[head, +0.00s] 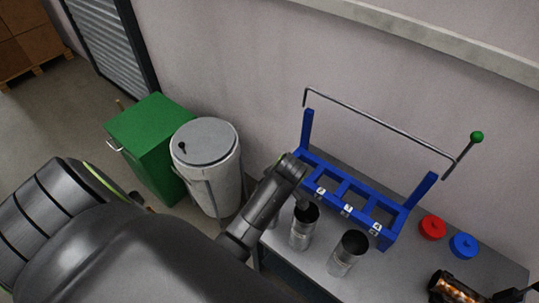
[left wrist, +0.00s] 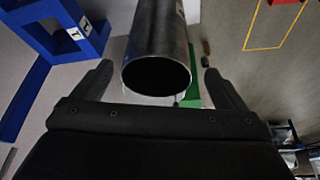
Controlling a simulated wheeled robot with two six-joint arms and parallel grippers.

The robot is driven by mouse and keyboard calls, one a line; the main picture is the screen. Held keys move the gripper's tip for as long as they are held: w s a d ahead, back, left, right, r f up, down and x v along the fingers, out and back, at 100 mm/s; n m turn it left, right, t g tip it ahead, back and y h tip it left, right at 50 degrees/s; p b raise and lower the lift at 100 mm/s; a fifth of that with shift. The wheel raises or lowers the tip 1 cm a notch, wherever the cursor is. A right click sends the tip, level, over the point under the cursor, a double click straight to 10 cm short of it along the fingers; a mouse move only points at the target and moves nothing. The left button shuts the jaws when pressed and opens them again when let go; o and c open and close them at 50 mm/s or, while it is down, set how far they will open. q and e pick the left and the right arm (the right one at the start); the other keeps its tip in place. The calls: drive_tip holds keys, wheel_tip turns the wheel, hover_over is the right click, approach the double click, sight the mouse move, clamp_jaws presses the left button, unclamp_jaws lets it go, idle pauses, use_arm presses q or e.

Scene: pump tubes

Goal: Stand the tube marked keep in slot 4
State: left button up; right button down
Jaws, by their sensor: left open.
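A blue rack (head: 392,233) stands on the bench against the wall, with small white number labels along its front; the rightmost looks like 4. The visible slots look empty. Two open metal tubes stand in front of it, a left tube (head: 301,239) and a right tube (head: 341,264). Part of another tube shows behind my left arm. No keep mark is readable. My left gripper (head: 301,203) is open near the left tube. In the left wrist view, a metal tube (left wrist: 159,35) with a dark open end lies between the spread fingers, apparently untouched. My right gripper is not seen.
A metal bar with a green knob (head: 477,137) rises over the rack. A red cap (head: 432,227) and a blue cap (head: 463,245) lie right of it. A dark, orange-patterned cylinder (head: 452,288) lies at lower right. A white bin (head: 212,171) and green box (head: 151,137) stand left.

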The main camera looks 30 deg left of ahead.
use_arm(q)
drive_tip(key=shift+w+a+f+p, duration=0.15)
drive_tip(key=shift+a+f+p, duration=0.15)
drive_tip(key=shift+f+p, duration=0.2)
drive_tip(key=x, duration=0.4)
drive_tip(key=shift+w+d+p, duration=0.1)
drive_tip(key=shift+w+p, duration=0.05)
drive_tip(key=shift+p, duration=0.25)
drive_tip(key=shift+r, duration=0.1)
drive_tip(key=c, duration=1.9)
